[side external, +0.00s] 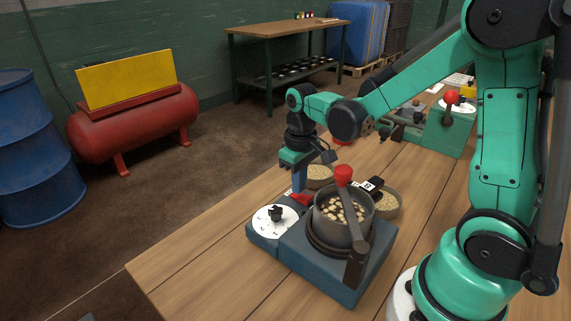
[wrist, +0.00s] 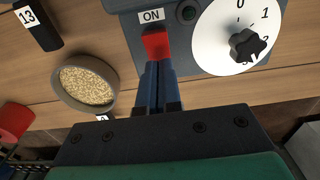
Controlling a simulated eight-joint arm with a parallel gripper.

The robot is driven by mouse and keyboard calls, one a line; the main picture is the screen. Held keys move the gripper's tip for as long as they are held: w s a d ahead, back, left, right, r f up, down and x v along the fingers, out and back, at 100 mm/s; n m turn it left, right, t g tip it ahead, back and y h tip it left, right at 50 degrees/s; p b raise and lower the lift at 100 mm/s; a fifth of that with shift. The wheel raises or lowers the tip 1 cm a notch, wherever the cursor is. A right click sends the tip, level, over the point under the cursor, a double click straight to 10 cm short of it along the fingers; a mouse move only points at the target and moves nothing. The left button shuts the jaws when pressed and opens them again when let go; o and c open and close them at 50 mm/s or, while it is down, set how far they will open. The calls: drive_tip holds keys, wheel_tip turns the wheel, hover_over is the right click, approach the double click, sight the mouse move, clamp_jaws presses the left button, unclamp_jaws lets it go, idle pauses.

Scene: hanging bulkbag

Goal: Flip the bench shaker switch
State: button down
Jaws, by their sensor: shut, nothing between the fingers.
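The bench shaker (side external: 345,268) is a blue-grey base on the wooden bench, with a metal pot of pale pieces on top and a red-knobbed lever beside it. Its red switch (wrist: 156,45) shows in the wrist view just below an "ON" label (wrist: 151,15). A white numbered dial (side external: 275,221) with a black knob is beside the switch. My gripper (wrist: 157,66) is shut and empty, with its blue fingertips right at the red switch. It also shows in the side view (side external: 298,192), pointing down. I cannot tell whether the tips touch the switch.
A bowl of grain (wrist: 87,85) and a black "13" marker (wrist: 38,22) stand near the shaker. More bowls sit behind the pot (side external: 387,204). A green device with a red-knobbed lever (side external: 452,125) stands farther back. The bench's front left is clear.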

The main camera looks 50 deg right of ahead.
drive_tip(key=shift+r, duration=3)
drive_tip(key=s+a+r+t, duration=0.2)
drive_tip(key=s+a+t, duration=0.2)
drive_tip(key=t, duration=0.3)
drive_tip(key=shift+a, duration=0.75)
drive_tip(key=shift+d+r, duration=0.1)
